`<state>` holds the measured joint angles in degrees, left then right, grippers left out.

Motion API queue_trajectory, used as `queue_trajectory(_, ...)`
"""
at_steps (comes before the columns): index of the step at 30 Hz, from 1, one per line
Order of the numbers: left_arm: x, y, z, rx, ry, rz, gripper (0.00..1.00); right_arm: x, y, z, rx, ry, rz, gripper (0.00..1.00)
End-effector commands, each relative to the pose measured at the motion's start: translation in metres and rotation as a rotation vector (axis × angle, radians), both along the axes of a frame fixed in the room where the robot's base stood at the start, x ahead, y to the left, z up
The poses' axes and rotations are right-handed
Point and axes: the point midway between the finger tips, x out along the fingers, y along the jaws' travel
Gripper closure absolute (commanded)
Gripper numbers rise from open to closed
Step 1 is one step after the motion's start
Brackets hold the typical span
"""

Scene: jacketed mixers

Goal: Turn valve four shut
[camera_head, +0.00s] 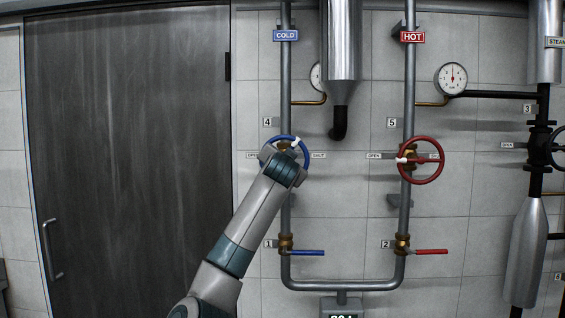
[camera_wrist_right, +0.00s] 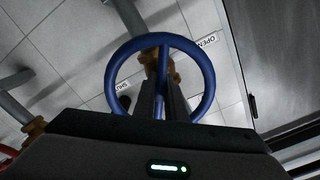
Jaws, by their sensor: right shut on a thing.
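Valve four is a blue handwheel (camera_head: 303,149) on the brass fitting of the COLD pipe, beside the plate marked 4 (camera_head: 268,122). An OPEN label lies to its left and a SHUT label (camera_head: 318,156) to its right. A white pointer (camera_head: 296,142) shows at the wheel, tilted up and to the right. My right arm covers the lower left of the wheel in the head view. In the right wrist view my right gripper (camera_wrist_right: 163,104) is shut on a spoke of the blue wheel (camera_wrist_right: 113,75), inside its rim. My left gripper is not in view.
A red handwheel (camera_head: 421,181) on the HOT pipe stands to the right, its white pointer towards OPEN. Blue (camera_head: 309,253) and red (camera_head: 432,252) lever valves sit lower down. A steel cylinder (camera_head: 342,45) hangs between the pipes. A dark door (camera_head: 125,150) is at left.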

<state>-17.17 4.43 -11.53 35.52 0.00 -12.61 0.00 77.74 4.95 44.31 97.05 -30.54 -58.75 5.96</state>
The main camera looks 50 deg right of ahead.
Motion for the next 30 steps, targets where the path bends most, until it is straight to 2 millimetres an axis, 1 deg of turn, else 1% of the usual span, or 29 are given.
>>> queue_trajectory(1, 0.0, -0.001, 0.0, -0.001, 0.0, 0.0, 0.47, 0.0, 0.001, 0.004, 0.025, -0.044, 0.001, 1.0)
queue_trajectory(14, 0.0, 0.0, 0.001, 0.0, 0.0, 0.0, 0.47, 0.0, 0.001, 0.006, 0.275, -0.366, 0.002, 1.0)
queue_trajectory(30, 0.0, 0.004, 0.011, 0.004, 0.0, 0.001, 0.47, -0.001, 0.0, 0.007, 0.577, -0.753, 0.002, 1.0)
